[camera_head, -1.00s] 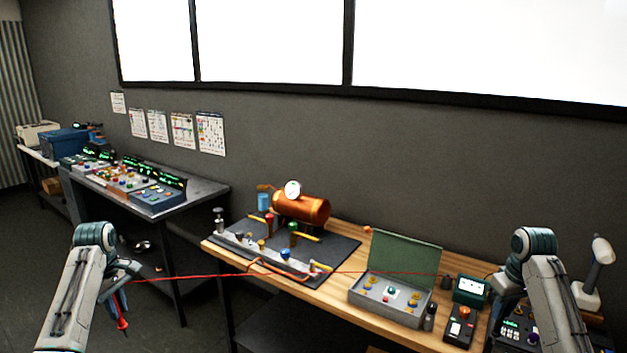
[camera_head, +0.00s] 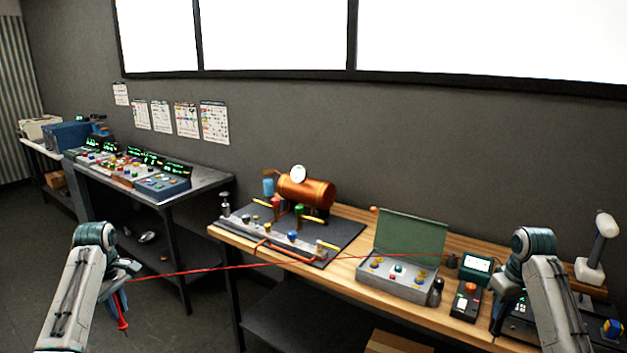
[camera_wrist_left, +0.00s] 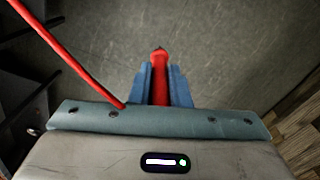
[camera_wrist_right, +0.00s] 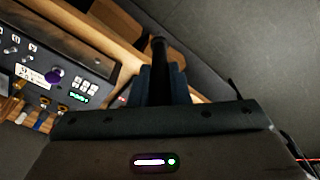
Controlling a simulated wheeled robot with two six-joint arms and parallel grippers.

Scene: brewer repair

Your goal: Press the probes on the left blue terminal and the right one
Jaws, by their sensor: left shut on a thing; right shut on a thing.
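My left gripper (camera_head: 119,298) is shut on a red probe (camera_head: 122,318), which hangs tip down over the floor, left of the wooden bench. The probe also shows between the jaws in the left wrist view (camera_wrist_left: 159,75). My right gripper (camera_wrist_right: 160,82) is shut on a black probe (camera_wrist_right: 159,55). In the head view its jaws are near the bench's right end, and its probe is hard to make out. A blue-topped part (camera_head: 292,236) sits on the grey strip of the dark mat. I cannot tell which parts are the two blue terminals. Neither probe visibly touches a terminal.
A copper boiler (camera_head: 308,191) stands on the mat (camera_head: 345,236). A grey box with an open green lid (camera_head: 410,288), a green-screen meter (camera_head: 476,264) and a dark device (camera_head: 467,300) stand right. A red lead (camera_head: 220,267) crosses the front. A metal table (camera_head: 205,184) stands left.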

